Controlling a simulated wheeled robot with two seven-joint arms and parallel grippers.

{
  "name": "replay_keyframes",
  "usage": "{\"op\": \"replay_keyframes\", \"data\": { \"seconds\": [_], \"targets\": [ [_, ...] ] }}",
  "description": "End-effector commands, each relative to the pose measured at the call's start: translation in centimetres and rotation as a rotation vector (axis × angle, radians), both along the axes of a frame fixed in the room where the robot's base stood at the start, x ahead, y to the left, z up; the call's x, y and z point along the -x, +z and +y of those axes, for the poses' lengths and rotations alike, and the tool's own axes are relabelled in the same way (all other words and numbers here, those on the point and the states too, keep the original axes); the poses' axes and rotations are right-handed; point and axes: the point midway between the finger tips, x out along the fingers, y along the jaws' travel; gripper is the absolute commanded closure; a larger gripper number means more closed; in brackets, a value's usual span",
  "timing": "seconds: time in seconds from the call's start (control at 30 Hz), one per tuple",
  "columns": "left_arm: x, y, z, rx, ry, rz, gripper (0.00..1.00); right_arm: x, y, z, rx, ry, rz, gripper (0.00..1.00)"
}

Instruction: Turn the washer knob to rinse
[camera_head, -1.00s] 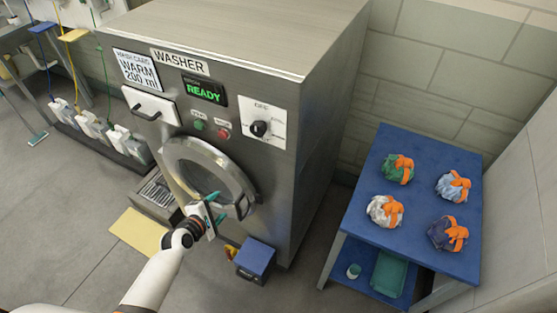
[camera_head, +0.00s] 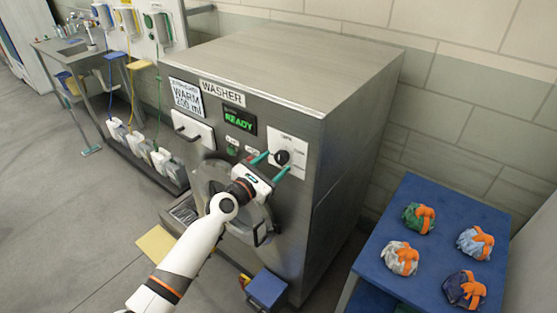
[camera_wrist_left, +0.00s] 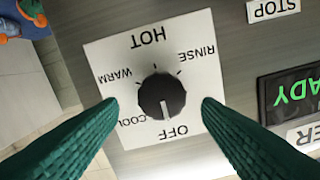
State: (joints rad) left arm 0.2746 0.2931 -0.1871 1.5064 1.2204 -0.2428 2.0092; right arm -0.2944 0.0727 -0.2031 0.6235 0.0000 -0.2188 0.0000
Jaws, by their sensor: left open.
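The washer (camera_head: 300,120) has a black round knob (camera_head: 282,157) on a white dial plate. In the left wrist view the plate (camera_wrist_left: 105,55) shows upside down, with OFF, COOL, WARM, HOT and RINSE around the knob (camera_wrist_left: 162,95). Its white pointer mark faces OFF. My left gripper (camera_head: 271,165) is open in front of the dial. In the left wrist view its two green fingers (camera_wrist_left: 160,104) stand on either side of the knob, with gaps between them and it. My right gripper is not in view.
A green READY display (camera_head: 239,120) sits left of the dial. The round door (camera_head: 262,232) is below, partly behind my arm. A blue table (camera_head: 440,205) with several tied bundles stands at right. A blue box (camera_head: 266,288) is on the floor by the washer.

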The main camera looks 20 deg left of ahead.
Motion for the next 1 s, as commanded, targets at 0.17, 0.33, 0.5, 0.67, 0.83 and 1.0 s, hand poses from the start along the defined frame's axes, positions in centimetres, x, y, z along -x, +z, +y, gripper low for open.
{"op": "replay_keyframes", "data": {
  "seconds": [0.17,0.33,0.5,0.67,0.83,1.0],
  "targets": [
    [-2.0,0.0,-0.7,0.0,0.0,0.0,0.41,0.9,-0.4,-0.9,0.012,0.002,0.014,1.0],
    [-2.6,0.0,-0.9,0.0,0.0,0.0,0.41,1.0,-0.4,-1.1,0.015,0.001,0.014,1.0],
    [-2.6,0.0,-0.9,-0.001,0.001,-0.001,0.41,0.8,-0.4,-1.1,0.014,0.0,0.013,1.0],
    [-2.6,0.0,-0.9,-0.001,0.001,-0.001,0.59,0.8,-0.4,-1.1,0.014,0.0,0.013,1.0],
    [-2.6,-0.1,-0.9,-0.001,0.0,0.001,0.86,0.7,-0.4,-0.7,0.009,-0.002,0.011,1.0],
    [-2.6,-0.1,-0.9,-0.008,0.0,-0.002,0.86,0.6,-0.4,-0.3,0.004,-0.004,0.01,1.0]
  ]
}}
